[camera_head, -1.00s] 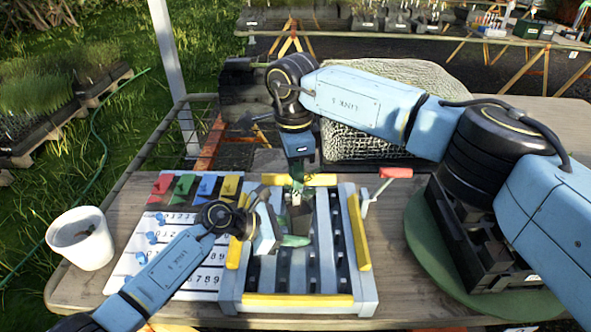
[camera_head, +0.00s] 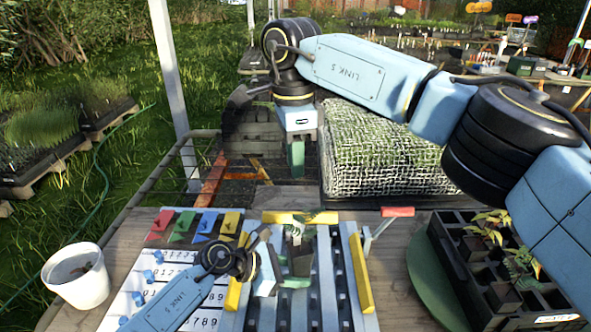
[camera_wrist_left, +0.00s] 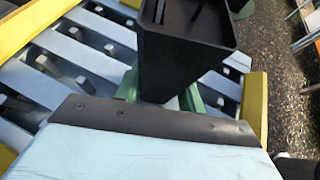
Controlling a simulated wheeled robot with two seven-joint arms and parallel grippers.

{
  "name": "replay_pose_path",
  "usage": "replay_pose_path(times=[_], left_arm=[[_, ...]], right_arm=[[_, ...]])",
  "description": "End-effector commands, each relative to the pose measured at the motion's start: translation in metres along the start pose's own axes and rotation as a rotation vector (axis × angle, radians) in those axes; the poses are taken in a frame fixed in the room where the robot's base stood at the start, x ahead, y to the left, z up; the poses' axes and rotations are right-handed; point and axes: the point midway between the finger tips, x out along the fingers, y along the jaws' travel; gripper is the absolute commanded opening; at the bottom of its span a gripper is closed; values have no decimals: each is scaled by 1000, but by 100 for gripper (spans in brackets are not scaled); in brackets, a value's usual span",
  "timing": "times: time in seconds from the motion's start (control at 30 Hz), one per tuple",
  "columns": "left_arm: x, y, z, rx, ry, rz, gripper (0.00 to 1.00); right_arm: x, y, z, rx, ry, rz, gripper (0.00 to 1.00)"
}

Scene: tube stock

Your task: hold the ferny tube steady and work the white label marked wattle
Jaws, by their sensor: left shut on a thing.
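The ferny tube (camera_head: 301,263) is a dark square pot standing in the slatted rack, with green fronds (camera_head: 322,216) above it. My left gripper (camera_head: 292,283) is shut on it from the left, low on its side. In the left wrist view the black tube (camera_wrist_left: 180,55) sits between the green fingers (camera_wrist_left: 160,98); its plant is out of that view. My right gripper (camera_head: 297,158) points down, above and behind the tube, apart from it. Its fingers overlap, so I cannot tell whether they are open or hold anything. I cannot make out the white label or its writing.
The rack has yellow edge bars (camera_head: 360,273) and a red-handled lever (camera_head: 397,212). A numbered white board (camera_head: 133,290) with coloured flags lies left, beside a white bucket (camera_head: 76,277). A black seedling tray (camera_head: 470,245) stands right; a mesh-covered block (camera_head: 385,150) is behind.

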Motion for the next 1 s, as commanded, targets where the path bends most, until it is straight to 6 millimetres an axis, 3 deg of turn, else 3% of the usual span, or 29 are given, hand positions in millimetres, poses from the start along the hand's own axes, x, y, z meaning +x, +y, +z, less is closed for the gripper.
replay_pose_path(times=[0.4, 0.43, 0.6, 1.0], left_arm=[[0, 0, -1, -1, 1, -1, 27], [0, 0, -1, -1, 1, -1, 41], [0, 0, 0, 0, 1, -1, 63], [-8, 1, -1, 1, 1, 1, 65]], right_arm=[[0, 0, 0, 1, 0, 0, 24], [0, 0, 0, 1, 0, 0, 24], [0, 0, 0, 1, 0, 0, 24], [0, 0, 0, 1, 0, 0, 24]])
